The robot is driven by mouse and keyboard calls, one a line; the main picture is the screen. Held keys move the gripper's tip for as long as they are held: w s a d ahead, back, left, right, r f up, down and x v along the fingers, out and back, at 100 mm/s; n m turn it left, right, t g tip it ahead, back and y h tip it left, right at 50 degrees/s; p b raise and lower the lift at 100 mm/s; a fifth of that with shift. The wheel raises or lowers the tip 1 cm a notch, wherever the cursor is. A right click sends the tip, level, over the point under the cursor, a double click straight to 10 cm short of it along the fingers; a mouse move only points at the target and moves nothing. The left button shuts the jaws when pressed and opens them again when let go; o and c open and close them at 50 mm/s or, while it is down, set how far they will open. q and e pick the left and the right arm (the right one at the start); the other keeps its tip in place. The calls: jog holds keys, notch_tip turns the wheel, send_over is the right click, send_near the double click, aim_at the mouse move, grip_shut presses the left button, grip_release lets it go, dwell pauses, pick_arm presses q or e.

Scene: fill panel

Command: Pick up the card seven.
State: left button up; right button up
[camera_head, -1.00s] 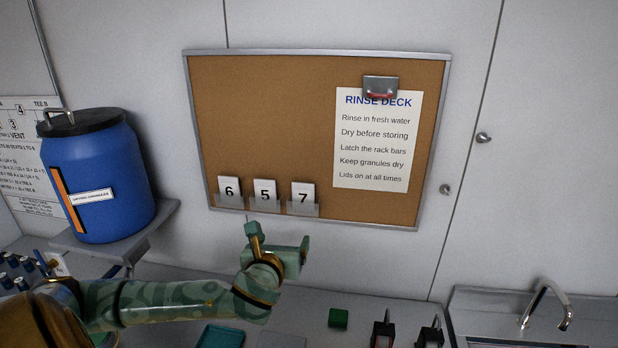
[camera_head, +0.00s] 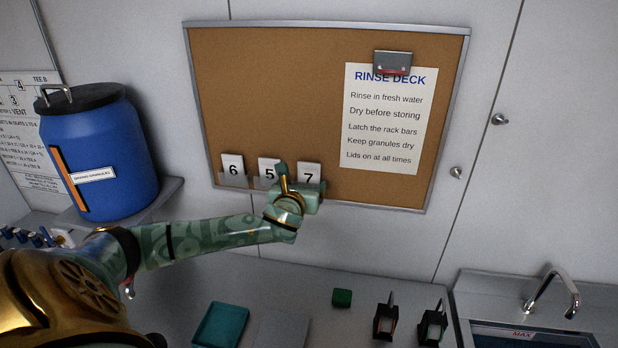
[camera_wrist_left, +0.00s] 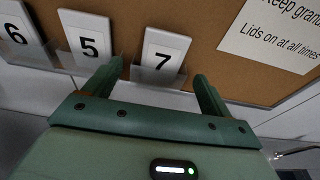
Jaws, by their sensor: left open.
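The card seven (camera_head: 309,172) is a white card with a black 7, upright in a clear holder at the lower edge of the cork board (camera_head: 270,95). It shows more fully in the left wrist view (camera_wrist_left: 165,52). My left gripper (camera_head: 297,178) is open in front of the board, over the lower part of cards five and seven in the head view. In the left wrist view its two fingers (camera_wrist_left: 157,85) point at the board, one on each side of the card seven in the picture. The gap between fingertips and card cannot be judged exactly. My right gripper is not in view.
Card five (camera_head: 268,168) and card six (camera_head: 232,165) stand in holders left of the card seven. A rinse notice (camera_head: 385,120) hangs at the right. Below are a teal tray (camera_head: 220,325), a green block (camera_head: 342,298) and a sink tap (camera_head: 552,290). A blue drum (camera_head: 98,160) stands left.

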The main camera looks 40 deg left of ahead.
aim_at(309, 174)
pick_arm(q)
jog(key=x, duration=0.5)
jog(key=shift+w+d+r, duration=0.1)
jog(key=shift+d+r, duration=0.05)
jog(key=shift+d, duration=0.1)
jog(key=shift+c, duration=1)
jog(key=c, duration=0.9)
jog(key=shift+r, duration=0.15)
